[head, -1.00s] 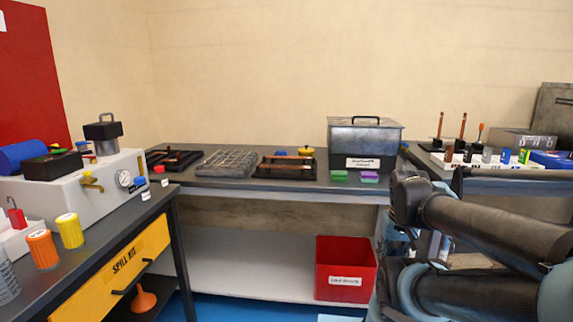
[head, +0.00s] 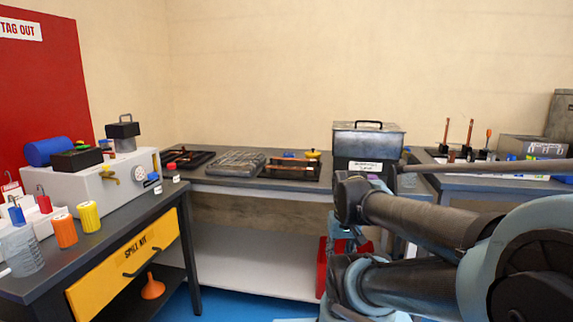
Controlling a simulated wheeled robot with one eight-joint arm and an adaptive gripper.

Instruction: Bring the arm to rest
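My arm (head: 440,235) fills the lower right of the head view, its dark links and blue-grey joints folded back on themselves. It stands in front of the back bench and hides part of the red bin and the right-hand bench. My gripper's fingers cannot be made out in this view, and I see nothing held.
The back bench (head: 225,180) carries trays and a metal lidded box (head: 367,143). A red bin (head: 321,268) stands below, partly hidden. At left is a bench with a yellow spill kit drawer (head: 125,262) and a grey machine (head: 110,187). Blue floor shows between.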

